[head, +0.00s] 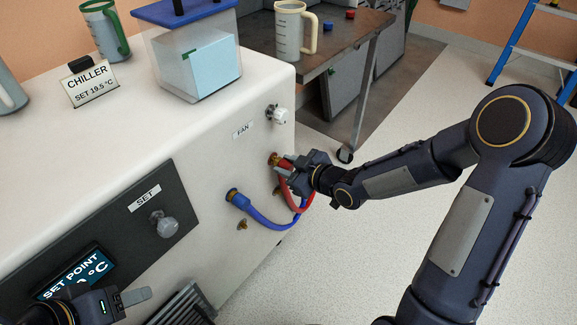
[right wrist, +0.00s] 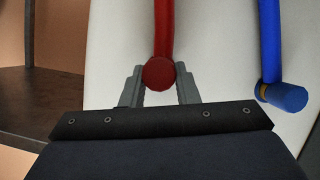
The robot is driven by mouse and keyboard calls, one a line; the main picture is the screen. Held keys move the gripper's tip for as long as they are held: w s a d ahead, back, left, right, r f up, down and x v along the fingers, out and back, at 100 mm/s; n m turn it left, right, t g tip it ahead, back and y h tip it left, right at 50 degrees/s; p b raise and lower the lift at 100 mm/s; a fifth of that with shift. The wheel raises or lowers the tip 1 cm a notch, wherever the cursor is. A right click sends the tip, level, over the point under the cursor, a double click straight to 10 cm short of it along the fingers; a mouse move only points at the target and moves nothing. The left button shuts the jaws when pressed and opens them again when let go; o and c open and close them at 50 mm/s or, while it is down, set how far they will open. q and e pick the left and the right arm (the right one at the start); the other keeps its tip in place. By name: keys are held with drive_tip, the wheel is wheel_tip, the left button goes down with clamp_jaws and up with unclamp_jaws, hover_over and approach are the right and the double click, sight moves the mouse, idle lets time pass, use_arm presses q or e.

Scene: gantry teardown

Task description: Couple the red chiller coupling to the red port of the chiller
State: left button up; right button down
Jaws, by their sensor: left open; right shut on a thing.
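The chiller (head: 200,130) is the large white cabinet, with its ports on the front face. My right gripper (head: 290,166) is shut on the red chiller coupling (head: 284,162), close to the cabinet face. The coupling's round red end (right wrist: 158,74) shows between the fingers of my right gripper (right wrist: 160,92) in the right wrist view. The coupling meets a brass fitting (head: 272,158) at the red port's place; I cannot tell whether it is fully seated. A red hose (head: 302,203) hangs from the coupling. My left gripper (head: 124,298) is open and empty at the lower left, by the set-point display.
A blue coupling (head: 234,195) with a blue hose (head: 268,223) sits on the face, left of and below the red one. The fan knob (head: 277,115) is above, the set knob (head: 163,224) to the left.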

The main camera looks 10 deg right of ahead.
drive_tip(key=shift+w+a, duration=0.1)
drive_tip(key=shift+w+a+b, duration=0.3)
drive_tip(key=shift+w, duration=0.1)
drive_tip(key=c, duration=1)
unclamp_jaws()
drive_tip(key=shift+c, duration=0.2)
drive_tip(key=p+v, duration=0.2)
drive_tip(key=v, duration=0.5)
drive_tip(key=shift+w+r, duration=0.1)
drive_tip(key=s+d+p, duration=0.1)
drive_tip(key=s, duration=0.1)
drive_tip(key=s+d+p, duration=0.1)
drive_tip(key=s, duration=0.1)
drive_tip(key=shift+d, duration=0.4)
